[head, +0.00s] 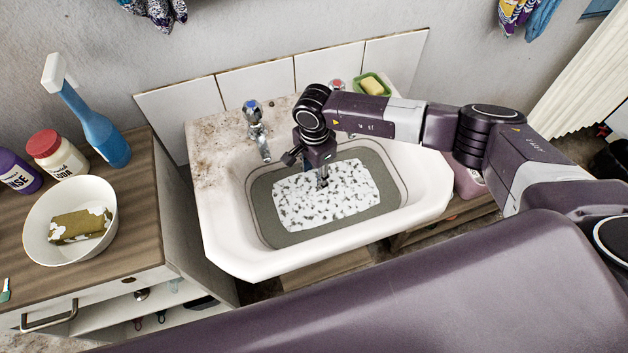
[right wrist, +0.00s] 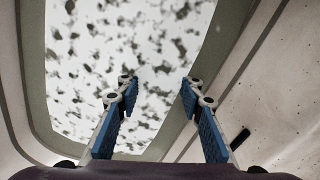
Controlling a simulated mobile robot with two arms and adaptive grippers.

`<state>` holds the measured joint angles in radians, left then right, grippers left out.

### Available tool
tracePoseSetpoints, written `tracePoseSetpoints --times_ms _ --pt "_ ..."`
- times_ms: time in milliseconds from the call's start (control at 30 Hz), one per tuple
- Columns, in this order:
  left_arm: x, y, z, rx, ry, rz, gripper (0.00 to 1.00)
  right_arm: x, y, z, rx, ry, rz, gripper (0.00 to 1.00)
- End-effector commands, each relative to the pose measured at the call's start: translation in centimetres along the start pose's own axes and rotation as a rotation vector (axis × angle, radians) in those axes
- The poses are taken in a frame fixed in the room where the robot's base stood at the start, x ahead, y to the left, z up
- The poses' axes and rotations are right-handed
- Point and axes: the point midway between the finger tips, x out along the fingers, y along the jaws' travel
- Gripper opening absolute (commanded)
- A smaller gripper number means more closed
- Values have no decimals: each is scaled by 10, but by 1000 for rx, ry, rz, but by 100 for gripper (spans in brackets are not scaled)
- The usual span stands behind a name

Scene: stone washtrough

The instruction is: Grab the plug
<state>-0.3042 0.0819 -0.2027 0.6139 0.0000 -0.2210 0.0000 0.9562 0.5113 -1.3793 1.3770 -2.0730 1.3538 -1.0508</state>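I cannot make out the plug in either view. A white foam patch with grey specks (head: 330,192) covers much of the grey-green water in the sink basin (head: 225,232), so the basin floor is hidden. My right gripper (head: 323,182) points down over the back part of the foam in the head view. In the right wrist view, its two blue-padded fingers (right wrist: 158,95) stand apart with nothing between them, and the foam (right wrist: 120,55) lies beyond them. I cannot tell whether the fingertips touch the foam. My left gripper is not in view.
A tap (head: 256,132) stands at the sink's back left, close to my right gripper. A green soap dish (head: 372,86) is at the back right. On the left cabinet are a white bowl with a sponge (head: 40,232), a blue spray bottle (head: 98,130) and other bottles.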

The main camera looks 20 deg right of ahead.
Motion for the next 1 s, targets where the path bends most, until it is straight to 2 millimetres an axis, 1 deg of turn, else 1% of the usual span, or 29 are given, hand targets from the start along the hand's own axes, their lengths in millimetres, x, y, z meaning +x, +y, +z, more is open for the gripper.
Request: tracePoseSetpoints --times_ms 33,167,400,467,500,700,833,933,1000 --pt "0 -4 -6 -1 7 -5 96 0 0 0 0 0 -1 35" --pt "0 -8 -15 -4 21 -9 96 0 0 0 0 0 -1 35" --pt "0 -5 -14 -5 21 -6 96 0 0 0 0 0 0 8" --pt "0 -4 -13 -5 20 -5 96 0 0 0 1 0 0 2" --pt "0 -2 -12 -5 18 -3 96 0 0 0 0 0 0 0" --pt "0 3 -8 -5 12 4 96 0 0 0 1 0 -1 0" --pt "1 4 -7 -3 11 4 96 -3 -1 0 1 0 -1 0" --pt "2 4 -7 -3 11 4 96 -10 -1 0 0 -1 -2 0" --pt "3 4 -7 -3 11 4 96 -18 -2 0 1 -1 -4 0"
